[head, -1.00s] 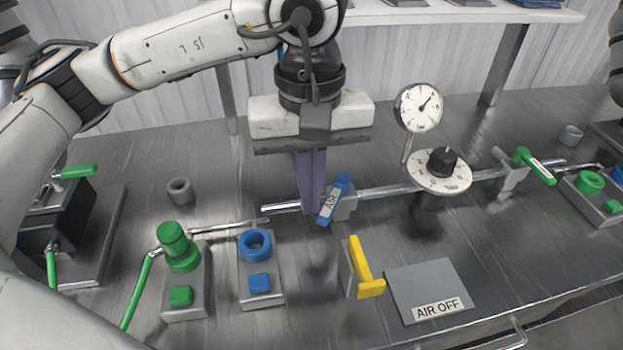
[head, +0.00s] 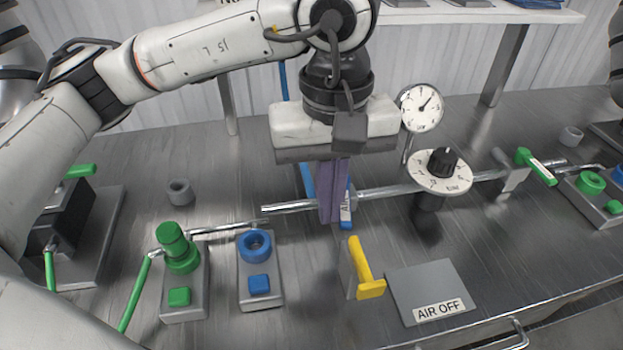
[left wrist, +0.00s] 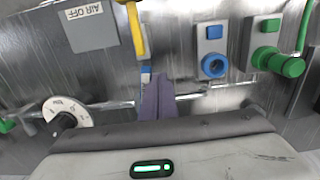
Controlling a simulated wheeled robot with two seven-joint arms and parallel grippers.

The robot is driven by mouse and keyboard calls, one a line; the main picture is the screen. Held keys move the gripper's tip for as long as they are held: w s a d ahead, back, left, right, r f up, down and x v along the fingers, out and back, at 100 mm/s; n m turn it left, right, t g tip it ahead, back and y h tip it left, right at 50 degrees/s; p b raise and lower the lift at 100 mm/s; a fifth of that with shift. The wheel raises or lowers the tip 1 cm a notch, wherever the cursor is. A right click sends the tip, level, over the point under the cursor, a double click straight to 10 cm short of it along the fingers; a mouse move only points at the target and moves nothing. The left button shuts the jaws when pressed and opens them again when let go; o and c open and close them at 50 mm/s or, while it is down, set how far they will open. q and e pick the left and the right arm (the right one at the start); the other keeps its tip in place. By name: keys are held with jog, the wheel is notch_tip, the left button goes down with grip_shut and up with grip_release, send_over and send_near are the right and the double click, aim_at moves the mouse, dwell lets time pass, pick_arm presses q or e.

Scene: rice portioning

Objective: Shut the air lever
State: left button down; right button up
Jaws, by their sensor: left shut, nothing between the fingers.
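My left gripper (head: 331,221) is shut and empty, its purple fingers pointing down at the pipe (head: 380,192). The blue air lever (head: 346,216) is mostly hidden behind the fingers; its labelled end shows just right of their tips. In the left wrist view a bit of the lever (left wrist: 146,70) shows right beside the fingertips (left wrist: 155,80); contact is hard to tell. A blue strip (head: 308,182) shows left of the fingers; I cannot tell whether it belongs to the lever. The plate marked AIR OFF (head: 428,280) lies to the front right. My right gripper is out of view.
A yellow handle (head: 364,268) stands close in front of the lever. A dial (head: 440,170) and a gauge (head: 422,108) are to the right. Blue (head: 257,243) and green (head: 177,250) fittings stand front left. A green lever (head: 536,166) is farther right.

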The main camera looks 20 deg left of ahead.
pick_arm(q)
jog(key=shift+w+d, duration=0.3)
jog(key=shift+d, duration=0.6)
notch_tip(320, 180, up, 7)
jog(key=a+p, duration=0.1)
jog(key=p, duration=0.2)
jog(key=shift+s, duration=0.4)
